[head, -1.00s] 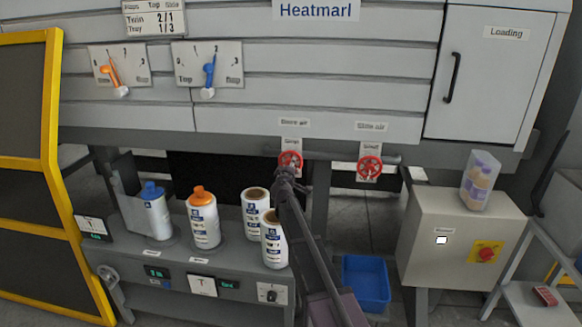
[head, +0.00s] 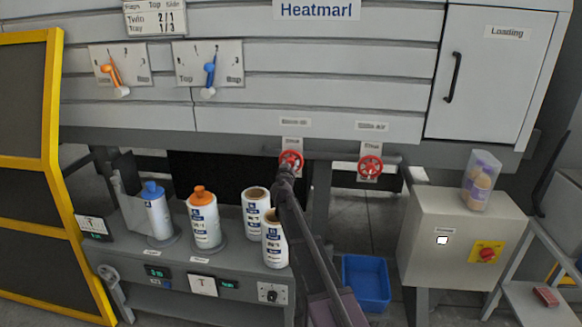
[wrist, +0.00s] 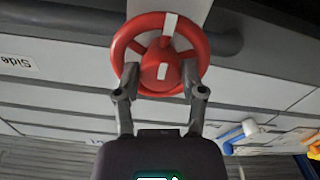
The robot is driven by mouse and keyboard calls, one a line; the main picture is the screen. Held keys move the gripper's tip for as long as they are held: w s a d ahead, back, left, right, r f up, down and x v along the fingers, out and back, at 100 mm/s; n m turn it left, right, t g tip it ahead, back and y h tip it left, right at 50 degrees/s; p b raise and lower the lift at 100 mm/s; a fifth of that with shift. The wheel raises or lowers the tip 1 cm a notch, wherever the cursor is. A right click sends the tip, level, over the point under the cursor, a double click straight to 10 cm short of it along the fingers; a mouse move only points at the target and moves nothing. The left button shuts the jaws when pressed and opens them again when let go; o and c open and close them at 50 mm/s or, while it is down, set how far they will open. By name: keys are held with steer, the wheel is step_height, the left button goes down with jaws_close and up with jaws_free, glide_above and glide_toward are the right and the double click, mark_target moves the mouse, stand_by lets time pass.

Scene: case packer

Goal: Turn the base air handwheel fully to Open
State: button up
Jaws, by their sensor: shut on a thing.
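The red base air handwheel (head: 291,158) is the left one of two on the pipe under the machine's front. It shows large in the wrist view (wrist: 205,55), with a white stripe on its rim and a white mark on its hub. My gripper (wrist: 160,80) has one finger on each side of the hub, at the wheel's near part, and is shut on the wheel. In the head view my gripper (head: 286,172) covers the wheel's lower part. The small plate behind the wheel is too blurred to read.
The red side air handwheel (head: 370,166) is close by on the right. White bottles (head: 204,220) stand on the bench at left below. A blue bin (head: 366,283) is on the floor, and a grey control box (head: 455,240) stands to the right.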

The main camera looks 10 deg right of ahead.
steer(key=shift+s, duration=0.1)
stand_by(0.4)
steer(key=o, duration=1.1)
steer(key=shift+o, duration=0.2)
steer(key=v, duration=1.2)
